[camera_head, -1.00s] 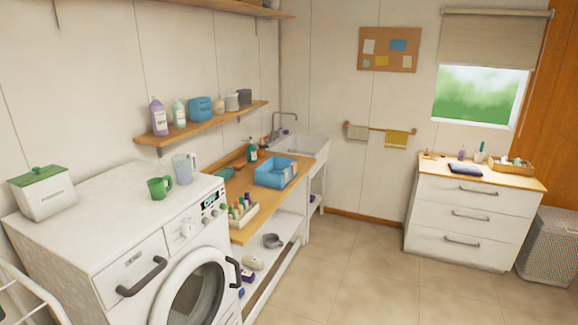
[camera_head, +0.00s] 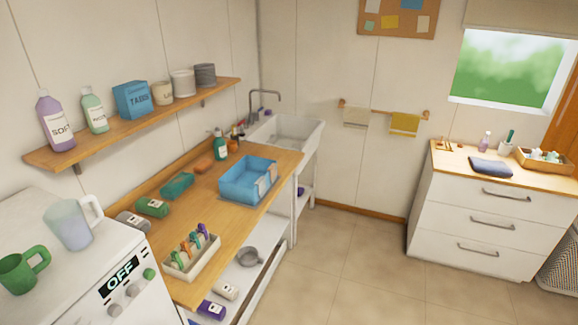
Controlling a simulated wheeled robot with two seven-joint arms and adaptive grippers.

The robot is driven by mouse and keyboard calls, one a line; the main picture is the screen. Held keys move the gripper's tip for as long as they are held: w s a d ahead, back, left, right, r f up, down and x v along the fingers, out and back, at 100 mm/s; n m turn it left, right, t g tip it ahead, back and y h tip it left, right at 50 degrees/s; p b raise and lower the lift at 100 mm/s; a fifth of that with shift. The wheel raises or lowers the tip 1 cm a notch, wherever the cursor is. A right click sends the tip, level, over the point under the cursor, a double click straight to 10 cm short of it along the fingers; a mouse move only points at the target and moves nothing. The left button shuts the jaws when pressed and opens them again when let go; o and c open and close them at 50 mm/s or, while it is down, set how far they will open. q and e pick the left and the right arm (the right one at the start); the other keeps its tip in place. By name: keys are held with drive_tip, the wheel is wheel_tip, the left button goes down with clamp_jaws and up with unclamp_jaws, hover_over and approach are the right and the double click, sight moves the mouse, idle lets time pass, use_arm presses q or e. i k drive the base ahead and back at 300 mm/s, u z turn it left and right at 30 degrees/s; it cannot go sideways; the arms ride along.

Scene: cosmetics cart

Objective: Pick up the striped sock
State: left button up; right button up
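I cannot make out a striped sock anywhere in the head view. A blue bin (camera_head: 240,192) stands on the wooden counter (camera_head: 208,233), with pale pieces (camera_head: 267,178) at its right side that are too small to identify. A folded dark blue cloth (camera_head: 490,167) lies on top of the white drawer unit (camera_head: 470,215) at the right; no stripes show on it. Neither of my grippers is in view.
A washing machine (camera_head: 78,255) at the left bears a green mug (camera_head: 18,272) and a clear jug (camera_head: 70,226). A tray of clips (camera_head: 190,262) stands on the counter. A sink (camera_head: 285,133) is beyond. The floor (camera_head: 345,255) between counter and drawers is clear.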

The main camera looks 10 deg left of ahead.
sight(261, 182)
drive_tip(key=u, duration=0.05)
drive_tip(key=i, duration=1.95)
drive_tip(key=u, duration=0.2)
